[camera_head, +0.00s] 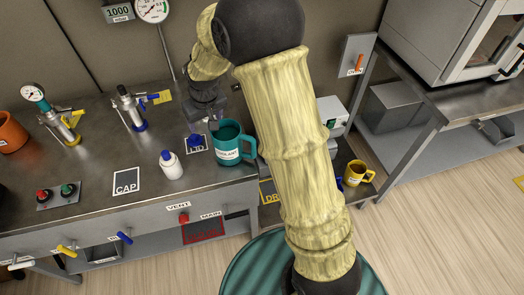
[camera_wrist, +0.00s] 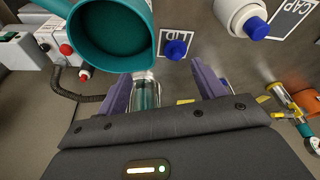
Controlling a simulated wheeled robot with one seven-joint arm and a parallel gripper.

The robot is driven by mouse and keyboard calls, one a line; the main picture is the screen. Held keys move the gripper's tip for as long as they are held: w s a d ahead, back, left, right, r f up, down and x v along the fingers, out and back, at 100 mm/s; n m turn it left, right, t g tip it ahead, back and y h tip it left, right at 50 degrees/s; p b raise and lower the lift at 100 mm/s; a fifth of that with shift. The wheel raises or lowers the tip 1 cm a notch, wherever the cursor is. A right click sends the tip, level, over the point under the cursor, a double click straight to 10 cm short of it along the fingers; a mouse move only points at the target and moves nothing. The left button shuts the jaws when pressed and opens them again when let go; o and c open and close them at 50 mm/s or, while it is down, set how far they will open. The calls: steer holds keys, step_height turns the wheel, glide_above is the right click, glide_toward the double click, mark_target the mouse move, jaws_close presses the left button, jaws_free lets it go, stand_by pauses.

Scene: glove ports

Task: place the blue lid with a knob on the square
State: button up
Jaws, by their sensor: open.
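The blue lid (camera_head: 194,141) with its knob sits on the dark, white-edged square marked LID (camera_head: 203,148), on the steel bench left of the teal mug. In the wrist view the lid (camera_wrist: 176,49) lies inside the outline of the LID square (camera_wrist: 188,32), just beyond my fingertips. My gripper (camera_wrist: 165,82) is open, its two purple fingers apart and not touching the lid.
The teal mug (camera_head: 228,152) stands close right of the square. A white bottle with a blue cap (camera_head: 171,166) and the CAP square (camera_head: 126,181) are to the left. A clear cylinder (camera_wrist: 147,92) shows between my fingers; its distance is unclear.

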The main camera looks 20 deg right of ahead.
steer(key=s+d+r+m, duration=0.1)
steer(key=s+d, duration=0.5)
steer(key=s, duration=0.4)
steer(key=s+d+r+m+h, duration=0.1)
steer(key=s+d+r+m, duration=0.1)
steer(key=s+d, duration=0.4)
steer(key=s, duration=0.4)
steer(key=shift+s+d, duration=0.35)
steer(key=shift+s, duration=0.05)
step_height(320, 180, up, 12)
steer(key=p, duration=1.2)
